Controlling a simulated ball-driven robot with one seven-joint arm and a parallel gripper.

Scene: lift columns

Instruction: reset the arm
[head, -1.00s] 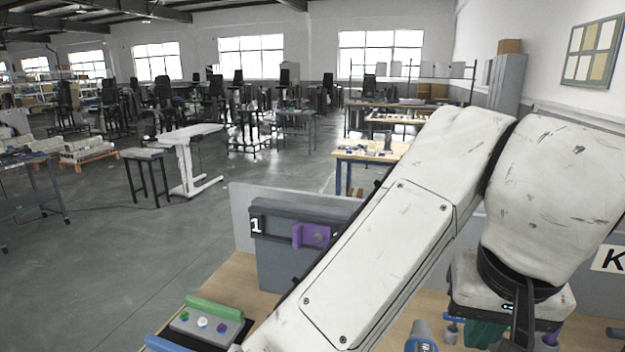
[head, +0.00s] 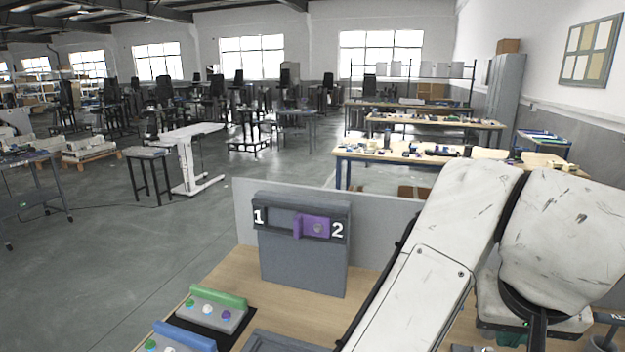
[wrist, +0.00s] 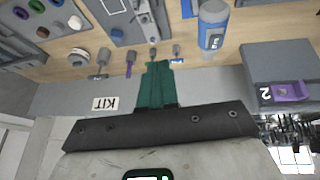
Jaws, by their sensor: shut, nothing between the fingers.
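My white arm (head: 425,275) reaches in from the lower right of the head view, over the wooden bench. My gripper (wrist: 158,66) shows in the wrist view as green fingers closed together with nothing between them. It is tilted over the bench's back edge, and the objects there appear upside down. In the head view the fingers are mostly hidden behind my arm links.
A grey block marked 1 and 2 (head: 300,265) with a purple slider (head: 313,228) stands left of my arm. Button boxes with a green bar (head: 218,296) and a blue bar (head: 185,336) are at front left. A blue bottle (wrist: 212,28) stands near my fingers.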

